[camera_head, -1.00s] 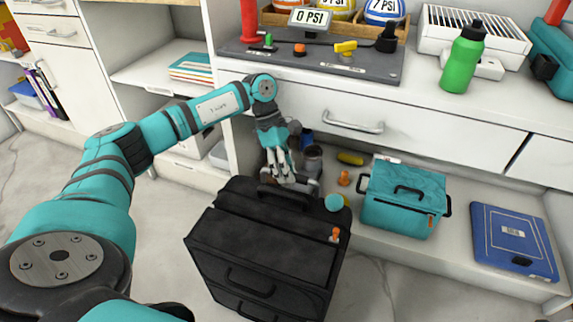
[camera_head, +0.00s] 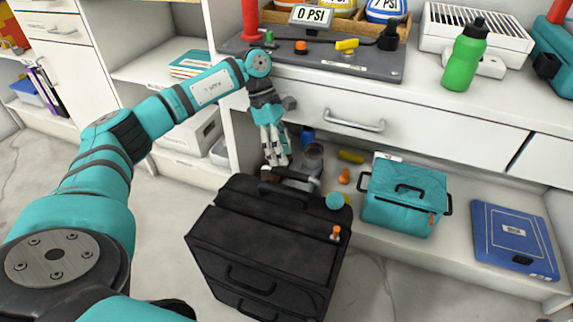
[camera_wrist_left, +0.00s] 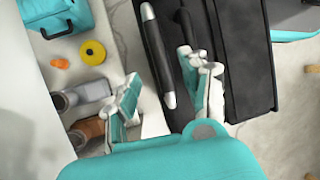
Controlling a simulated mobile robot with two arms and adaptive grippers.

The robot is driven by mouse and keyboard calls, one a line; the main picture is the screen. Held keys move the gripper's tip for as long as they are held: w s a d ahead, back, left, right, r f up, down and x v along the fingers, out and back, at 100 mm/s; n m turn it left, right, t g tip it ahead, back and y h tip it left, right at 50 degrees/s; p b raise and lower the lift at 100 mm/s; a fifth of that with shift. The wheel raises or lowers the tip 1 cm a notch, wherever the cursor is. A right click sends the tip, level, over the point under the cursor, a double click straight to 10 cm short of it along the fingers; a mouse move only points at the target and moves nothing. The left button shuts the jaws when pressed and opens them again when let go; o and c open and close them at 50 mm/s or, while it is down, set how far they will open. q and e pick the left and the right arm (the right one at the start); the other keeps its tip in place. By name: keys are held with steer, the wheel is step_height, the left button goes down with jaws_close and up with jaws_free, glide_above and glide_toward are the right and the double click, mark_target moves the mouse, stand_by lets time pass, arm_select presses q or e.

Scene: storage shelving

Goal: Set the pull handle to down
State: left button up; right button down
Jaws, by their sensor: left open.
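The pull handle (camera_head: 291,175) is a dark bar at the back edge of a black rolling tool case (camera_head: 262,228). My left gripper (camera_head: 277,163) is open, pointing down at the back of the case near the handle. In the wrist view its two fingers (camera_wrist_left: 165,92) stand apart on either side of the handle's line. Contact with the handle cannot be made out. The handle's lower part is hidden behind the case.
A teal cooler bag (camera_head: 405,205) and a blue case (camera_head: 513,240) lie on the low shelf at right. Cups, an orange piece and a yellow roll (camera_wrist_left: 93,52) sit close behind the handle. A drawer front (camera_head: 330,115) is above the gripper. Floor is clear at front right.

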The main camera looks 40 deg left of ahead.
arm_select(q)
steer(key=v, duration=0.6)
steer(key=shift+r, duration=0.3)
steer(key=shift+a+f, duration=0.1)
steer(key=shift+a, duration=0.05)
